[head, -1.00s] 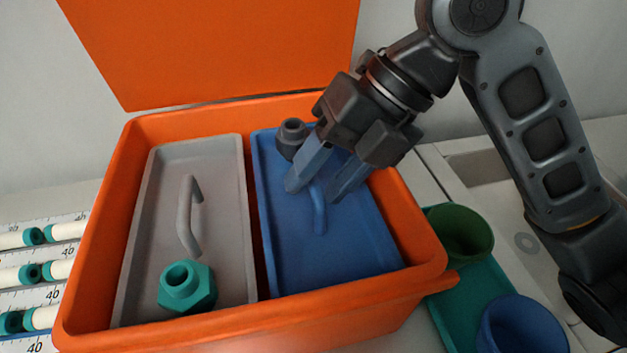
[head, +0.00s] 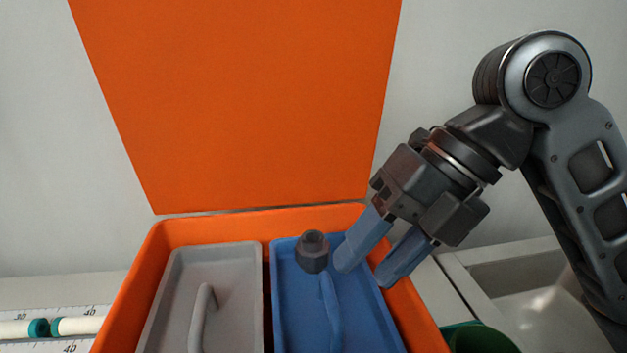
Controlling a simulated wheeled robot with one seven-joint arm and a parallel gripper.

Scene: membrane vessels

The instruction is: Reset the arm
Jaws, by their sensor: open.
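My gripper (head: 362,276) is open and empty in the head view. Its two blue-grey fingers point down and to the left, over the right part of the orange box (head: 318,214). No object is between the fingers. Inside the box, a blue tray-like lid with a handle (head: 294,320) lies on the right. A dark grey nut-shaped piece (head: 313,252) sits on it near its far end, left of my fingers. A grey lid with a handle (head: 232,300) lies on the left. The near part of the box is outside the picture.
The box's orange lid (head: 240,105) stands open behind it. White tubes with teal ends (head: 75,326) lie on a marked board at the left. A green cup (head: 480,340) shows at the lower right, near a pale sink-like basin (head: 520,300).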

